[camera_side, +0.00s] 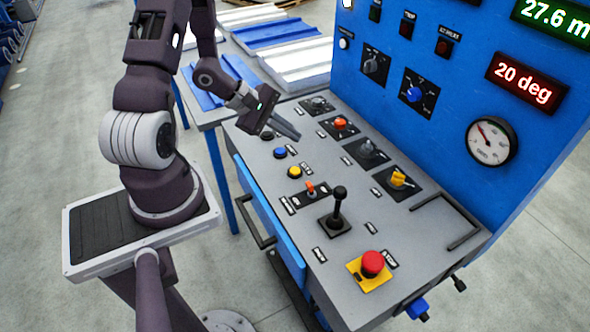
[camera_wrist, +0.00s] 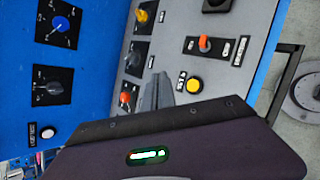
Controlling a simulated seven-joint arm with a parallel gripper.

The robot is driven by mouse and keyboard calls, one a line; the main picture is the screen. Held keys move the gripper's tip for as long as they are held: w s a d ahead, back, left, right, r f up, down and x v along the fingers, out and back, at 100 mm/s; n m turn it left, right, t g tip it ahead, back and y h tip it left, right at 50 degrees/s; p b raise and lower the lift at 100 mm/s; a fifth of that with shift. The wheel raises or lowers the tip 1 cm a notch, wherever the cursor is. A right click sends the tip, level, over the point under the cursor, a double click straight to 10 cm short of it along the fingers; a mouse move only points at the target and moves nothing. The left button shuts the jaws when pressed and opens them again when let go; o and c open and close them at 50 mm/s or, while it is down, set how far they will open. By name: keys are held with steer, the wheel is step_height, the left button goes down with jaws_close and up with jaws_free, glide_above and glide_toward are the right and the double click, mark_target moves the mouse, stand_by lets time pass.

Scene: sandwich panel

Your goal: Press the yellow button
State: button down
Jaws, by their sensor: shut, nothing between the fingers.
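The yellow button (camera_side: 295,172) is a small round cap on the sloping grey desk of the panel, in a column below a blue button (camera_side: 280,152). In the wrist view the yellow button (camera_wrist: 194,84) lies just right of my fingers. My gripper (camera_side: 297,135) is shut and empty, held above the desk near the black and blue buttons, apart from the yellow one. In the wrist view my gripper (camera_wrist: 157,92) points across the desk, and its dark body hides the lower part of the picture.
An orange toggle (camera_side: 310,188) and a black joystick (camera_side: 338,205) stand near the yellow button. Rotary knobs, one orange (camera_side: 340,124) and one yellow (camera_side: 398,179), line the desk's far side. A red stop button (camera_side: 373,263) is at the near end. The blue upright panel (camera_side: 450,80) rises behind.

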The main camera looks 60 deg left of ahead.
mark_target(291, 170)
steer(key=shift+f, duration=4.4)
steer(key=shift+f, duration=0.15)
steer(key=shift+f, duration=0.3)
steer(key=shift+f, duration=0.4)
steer(key=shift+r, duration=0.85)
steer(key=shift+r, duration=2.5)
